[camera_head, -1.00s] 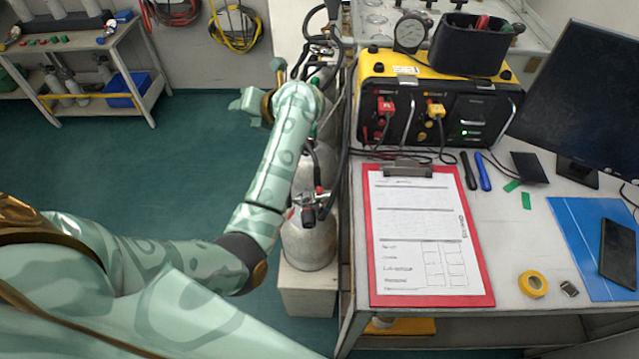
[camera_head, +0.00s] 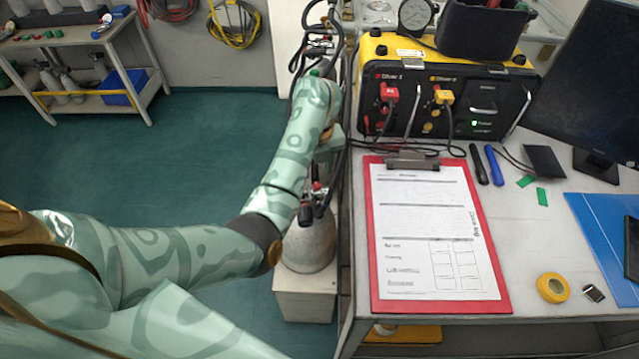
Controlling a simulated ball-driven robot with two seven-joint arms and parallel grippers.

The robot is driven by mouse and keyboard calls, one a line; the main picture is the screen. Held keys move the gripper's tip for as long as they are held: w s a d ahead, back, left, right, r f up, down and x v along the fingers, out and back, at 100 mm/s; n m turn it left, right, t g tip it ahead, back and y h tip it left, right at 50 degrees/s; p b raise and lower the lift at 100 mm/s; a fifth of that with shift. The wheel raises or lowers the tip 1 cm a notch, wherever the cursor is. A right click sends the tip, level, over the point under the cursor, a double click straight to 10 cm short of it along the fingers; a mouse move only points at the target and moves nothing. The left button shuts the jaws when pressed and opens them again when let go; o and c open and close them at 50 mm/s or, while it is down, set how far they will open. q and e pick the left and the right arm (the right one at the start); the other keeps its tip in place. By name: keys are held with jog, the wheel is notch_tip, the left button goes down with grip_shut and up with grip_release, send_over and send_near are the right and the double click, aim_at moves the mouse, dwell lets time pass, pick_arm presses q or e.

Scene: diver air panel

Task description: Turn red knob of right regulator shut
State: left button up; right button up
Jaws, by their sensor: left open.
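My left arm reaches in from the left, over the gas cylinders beside the table. My left gripper (camera_head: 318,82) is at the far end of this arm, open, its fingers mostly hidden by my wrist. A near grey cylinder (camera_head: 309,246) carries a black fitting with red parts (camera_head: 316,192), just below my forearm's end. Another fitting with hoses (camera_head: 320,45) shows beyond my gripper. I cannot clearly make out the right regulator's red knob; my arm covers part of this area. My right gripper is not in view.
The table bears a black and yellow diver panel (camera_head: 398,72), a red clipboard (camera_head: 376,240), pens, tape (camera_head: 553,287) and a monitor (camera_head: 583,75). Black hoses run along its left edge. A shelf (camera_head: 150,75) stands at far left. The green floor between is clear.

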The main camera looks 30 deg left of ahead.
aim_at(317, 184)
pick_arm(q)
notch_tip(317, 184, down, 5)
jog(key=shift+r+b, duration=0.1)
jog(key=shift+b, duration=0.75)
grip_shut()
